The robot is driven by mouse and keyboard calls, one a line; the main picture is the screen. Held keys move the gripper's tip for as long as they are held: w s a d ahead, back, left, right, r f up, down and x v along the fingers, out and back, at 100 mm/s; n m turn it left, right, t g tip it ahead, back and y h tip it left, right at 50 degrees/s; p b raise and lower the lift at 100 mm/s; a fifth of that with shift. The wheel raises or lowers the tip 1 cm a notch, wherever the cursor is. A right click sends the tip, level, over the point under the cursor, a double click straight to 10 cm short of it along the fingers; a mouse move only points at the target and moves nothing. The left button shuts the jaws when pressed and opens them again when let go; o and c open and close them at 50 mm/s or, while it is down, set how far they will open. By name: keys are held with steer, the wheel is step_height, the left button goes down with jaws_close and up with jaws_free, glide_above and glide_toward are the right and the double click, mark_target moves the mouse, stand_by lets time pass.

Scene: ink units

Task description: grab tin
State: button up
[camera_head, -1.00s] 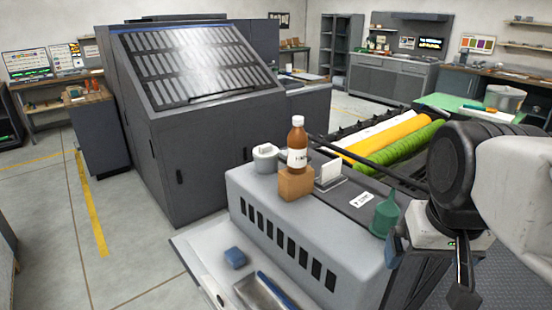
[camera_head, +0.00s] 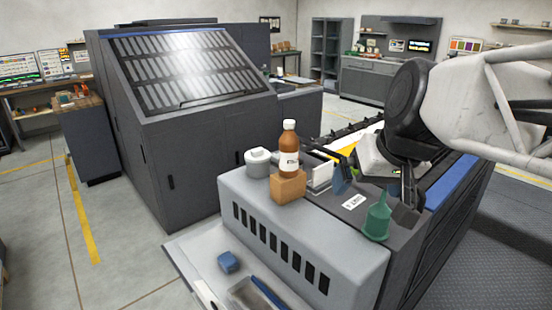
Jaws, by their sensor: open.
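A small pale grey lidded tin (camera_head: 257,163) stands upright on top of the grey machine housing, at its far left end. A brown bottle (camera_head: 289,150) with a white label stands on an orange-brown block (camera_head: 288,187) just right of the tin. My gripper (camera_head: 373,188) is open and apart from the tin, to the right of the bottle. Its fingers hang over the dark part of the machine top, and nothing shows between them but that top.
A white card in a holder (camera_head: 321,174) stands between bottle and gripper. A green cone-shaped bottle (camera_head: 377,220) stands close below the gripper. Ink rollers behind are mostly hidden by my arm.

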steer(key=w+a+r+n+t+y, duration=0.1)
steer(key=w+a+r+t+y, duration=0.1)
steer(key=w+a, duration=0.45)
steer(key=w+a+r+t+y, duration=0.1)
steer(key=w+a+r+t, duration=0.15)
steer(key=w, duration=0.65)
steer(key=m+t+h, duration=0.3)
steer(key=t+h, duration=0.1)
steer(key=h, duration=0.1)
glide_above(257, 156)
steer(key=s, duration=0.5)
steer(key=shift+f, duration=3.55)
step_height(257, 156, down, 14)
steer(key=shift+s, duration=0.2)
steer(key=shift+r+g, duration=0.1)
steer(key=shift+g, duration=0.15)
steer(key=shift+x, duration=1.3)
steer(key=shift+w+d, duration=0.1)
steer(key=shift+w, duration=0.05)
